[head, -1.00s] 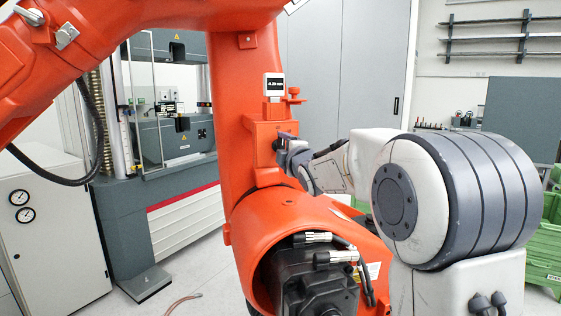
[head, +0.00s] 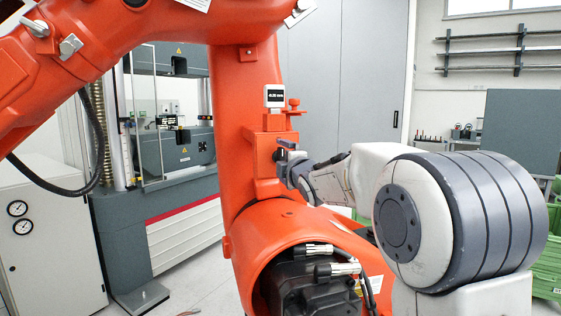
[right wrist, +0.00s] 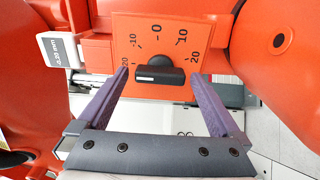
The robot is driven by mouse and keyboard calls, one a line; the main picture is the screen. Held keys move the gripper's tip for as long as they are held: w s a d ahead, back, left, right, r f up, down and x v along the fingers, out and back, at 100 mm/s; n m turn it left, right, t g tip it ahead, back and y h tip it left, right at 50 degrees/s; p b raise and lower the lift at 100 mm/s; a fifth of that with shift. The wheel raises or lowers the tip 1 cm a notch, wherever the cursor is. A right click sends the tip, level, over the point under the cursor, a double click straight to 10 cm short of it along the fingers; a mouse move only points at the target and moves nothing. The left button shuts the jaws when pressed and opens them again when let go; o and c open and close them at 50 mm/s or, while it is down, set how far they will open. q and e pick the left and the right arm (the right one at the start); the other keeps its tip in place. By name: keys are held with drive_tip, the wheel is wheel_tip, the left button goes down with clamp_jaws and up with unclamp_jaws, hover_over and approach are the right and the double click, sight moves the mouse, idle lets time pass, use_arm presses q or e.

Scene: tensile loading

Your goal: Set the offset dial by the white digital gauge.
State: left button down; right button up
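The offset dial (right wrist: 160,76) is a black knob with a crosswise grip bar. It sits on an orange plate (right wrist: 125,43) marked from -20 through 0 to 20. My right gripper (right wrist: 159,74) is open, its purple fingers on either side of the bar with a small gap at each end. In the head view the right gripper (head: 285,153) is at the orange machine's bracket, largely hiding the dial. The white digital gauge (head: 274,96) stands above the bracket. It also shows in the right wrist view (right wrist: 60,50), turned sideways; its reading ends in mm. My left gripper is out of view.
The large orange robot arm (head: 240,110) fills the middle and upper left. A small orange knob (head: 293,105) stands beside the gauge. A grey testing machine (head: 185,150) is behind at left, a white cabinet with dials (head: 55,230) farther left, and green crates (head: 548,255) at right.

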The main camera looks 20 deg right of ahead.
drive_tip(key=shift+s, duration=0.5)
drive_tip(key=s+b, duration=0.1)
drive_tip(key=s, duration=0.8)
drive_tip(key=shift+s+a, duration=0.15)
drive_tip(key=shift+s, duration=0.1)
